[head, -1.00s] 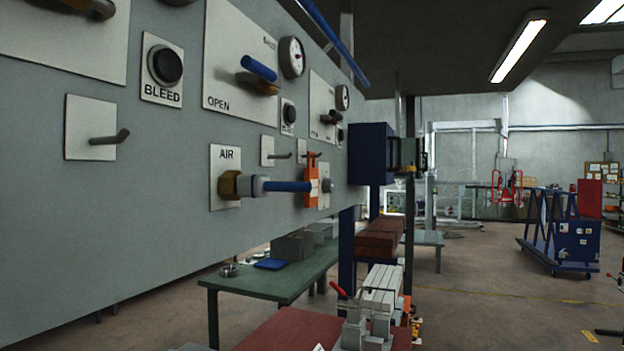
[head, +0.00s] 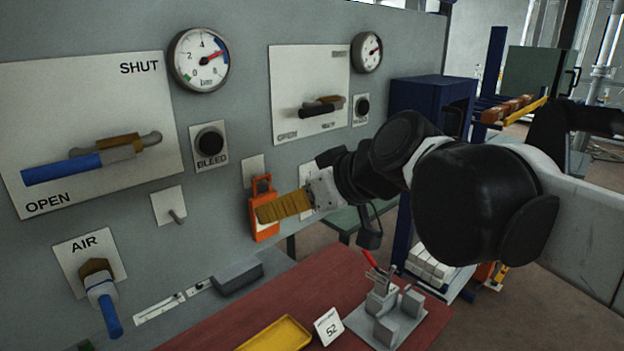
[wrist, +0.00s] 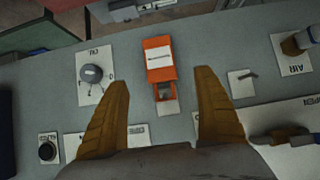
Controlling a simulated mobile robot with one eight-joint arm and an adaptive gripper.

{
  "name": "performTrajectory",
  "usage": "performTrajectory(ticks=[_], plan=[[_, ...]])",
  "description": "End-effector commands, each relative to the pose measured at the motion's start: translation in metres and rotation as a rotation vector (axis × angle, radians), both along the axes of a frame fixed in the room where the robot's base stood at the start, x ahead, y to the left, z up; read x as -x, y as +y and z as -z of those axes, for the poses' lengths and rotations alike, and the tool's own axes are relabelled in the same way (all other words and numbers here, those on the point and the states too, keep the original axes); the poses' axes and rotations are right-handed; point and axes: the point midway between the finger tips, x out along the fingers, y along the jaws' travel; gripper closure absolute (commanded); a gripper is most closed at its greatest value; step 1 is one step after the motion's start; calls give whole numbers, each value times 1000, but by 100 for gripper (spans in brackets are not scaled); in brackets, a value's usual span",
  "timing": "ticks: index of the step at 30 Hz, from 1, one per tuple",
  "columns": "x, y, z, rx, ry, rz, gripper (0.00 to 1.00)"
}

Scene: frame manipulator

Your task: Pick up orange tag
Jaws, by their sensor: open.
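The orange tag (head: 265,233) hangs upright on the grey panel, to the right of the AIR valve (head: 103,298). It has a padlock-like shape with a loop at its top. In the wrist view, which is upside down, the orange tag (wrist: 160,66) shows a white label strip and lies between the finger lines. My gripper (head: 265,212) is open, with yellow-brown fingers that hide part of the tag in the head view. In the wrist view my gripper (wrist: 163,82) has one finger on each side of the tag, apart from it in the picture. I cannot tell the remaining depth.
A small peg on a plate (head: 177,216) and a BLEED button (head: 210,143) are left of the tag. A red-topped table (head: 310,285) below holds a yellow tray (head: 275,336), a number card (head: 328,326) and a grey fixture (head: 385,312).

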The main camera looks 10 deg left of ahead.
Motion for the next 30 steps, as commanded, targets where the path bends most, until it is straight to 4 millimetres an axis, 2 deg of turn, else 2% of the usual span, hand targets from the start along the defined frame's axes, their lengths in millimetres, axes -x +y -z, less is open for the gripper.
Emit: performTrajectory(ticks=[7,14,21,30], plan=[[-21,25,21,0,-3,-5,21],[-33,37,33,0,-2,-3,21],[-55,55,55,-1,-2,-3,21],[-61,61,63,0,-2,-1,21]])
